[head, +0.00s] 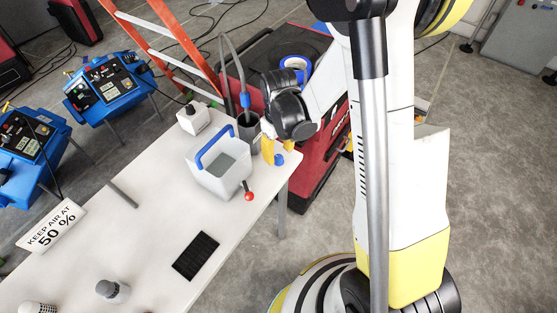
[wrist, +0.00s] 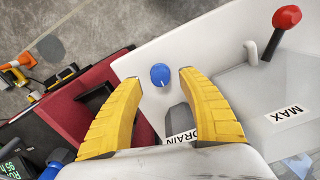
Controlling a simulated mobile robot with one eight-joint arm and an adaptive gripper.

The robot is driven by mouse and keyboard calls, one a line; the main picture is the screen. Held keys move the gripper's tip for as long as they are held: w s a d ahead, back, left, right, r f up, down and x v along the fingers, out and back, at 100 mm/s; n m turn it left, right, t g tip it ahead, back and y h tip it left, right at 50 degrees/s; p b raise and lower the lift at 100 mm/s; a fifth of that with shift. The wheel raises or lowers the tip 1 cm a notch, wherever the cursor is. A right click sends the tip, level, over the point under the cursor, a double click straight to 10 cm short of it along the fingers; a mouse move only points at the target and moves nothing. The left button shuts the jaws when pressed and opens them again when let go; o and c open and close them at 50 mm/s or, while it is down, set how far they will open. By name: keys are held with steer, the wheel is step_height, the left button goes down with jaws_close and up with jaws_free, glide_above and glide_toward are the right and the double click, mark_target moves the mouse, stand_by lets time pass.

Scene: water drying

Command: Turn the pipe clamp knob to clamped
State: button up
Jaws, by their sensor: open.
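A round blue knob (wrist: 160,75) sits on a white surface in the wrist view, between and slightly ahead of the yellow fingertips. It shows in the head view (head: 279,159) just below the fingers, near the table's corner. I cannot tell from any label whether it is the pipe clamp knob. My gripper (wrist: 158,82) is open and empty, its fingers spread on either side of the knob without visible contact. In the head view my gripper (head: 279,149) points down at the table end. A "DRAIN" label (wrist: 186,137) is partly hidden by the right finger.
A white tank (head: 217,179) with a blue handle stands beside my gripper. A dark cup with a hose (head: 249,128) and a red cart (head: 325,165) are close by.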

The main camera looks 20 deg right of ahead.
mark_target(279, 157)
steer(key=shift+f+b, duration=0.4)
steer(key=shift+f, duration=1.2)
jaws_close()
